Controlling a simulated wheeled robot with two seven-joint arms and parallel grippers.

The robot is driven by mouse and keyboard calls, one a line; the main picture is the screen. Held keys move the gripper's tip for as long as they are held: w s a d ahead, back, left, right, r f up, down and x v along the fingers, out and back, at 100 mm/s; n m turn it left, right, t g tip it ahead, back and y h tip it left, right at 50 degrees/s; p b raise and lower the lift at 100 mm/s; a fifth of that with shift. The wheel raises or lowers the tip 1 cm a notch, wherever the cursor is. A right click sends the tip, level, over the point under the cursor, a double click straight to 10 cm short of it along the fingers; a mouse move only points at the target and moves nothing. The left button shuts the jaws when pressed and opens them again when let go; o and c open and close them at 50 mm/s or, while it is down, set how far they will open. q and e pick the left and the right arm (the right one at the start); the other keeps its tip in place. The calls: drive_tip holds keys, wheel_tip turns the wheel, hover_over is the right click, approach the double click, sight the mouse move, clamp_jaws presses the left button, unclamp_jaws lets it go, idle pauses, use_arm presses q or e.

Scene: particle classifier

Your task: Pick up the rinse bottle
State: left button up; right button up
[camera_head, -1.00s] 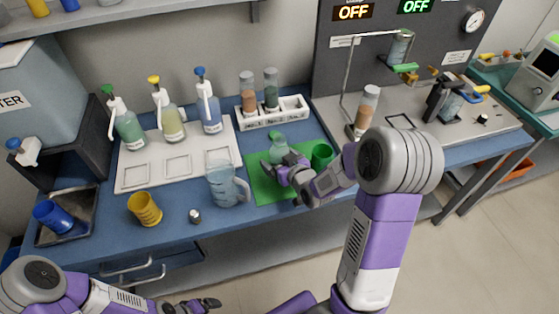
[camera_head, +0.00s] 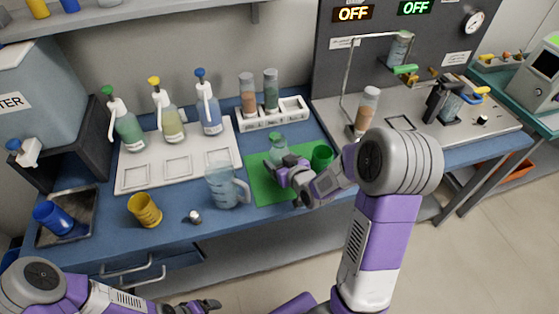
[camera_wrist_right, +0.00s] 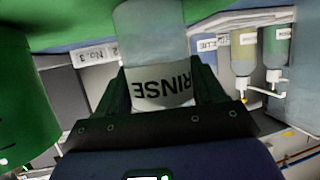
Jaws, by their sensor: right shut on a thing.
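The rinse bottle (camera_head: 277,146) is small and translucent with a green top. It is at the green mat (camera_head: 262,190) in the middle of the blue table. My right gripper (camera_head: 281,174) is at its near side and is shut on it. In the right wrist view the bottle (camera_wrist_right: 152,40) sits between the dark fingers (camera_wrist_right: 163,82), with its RINSE label upside down. Whether its base touches the mat is hard to tell. My left gripper (camera_head: 203,305) is at the bottom edge, away from the table objects; its jaw opening is unclear.
A green cup (camera_head: 321,157) stands just right of the bottle, and a clear jug (camera_head: 224,188) to its left. A white rack (camera_head: 275,118) with two tubes is behind. Several pump bottles stand on a white tray (camera_head: 135,180). A yellow cup (camera_head: 145,210) is at the front left.

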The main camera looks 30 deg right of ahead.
sight(279, 142)
drive_tip(key=shift+r, duration=0.15)
drive_tip(key=shift+r+p, duration=1.65)
drive_tip(key=shift+r, duration=3.15)
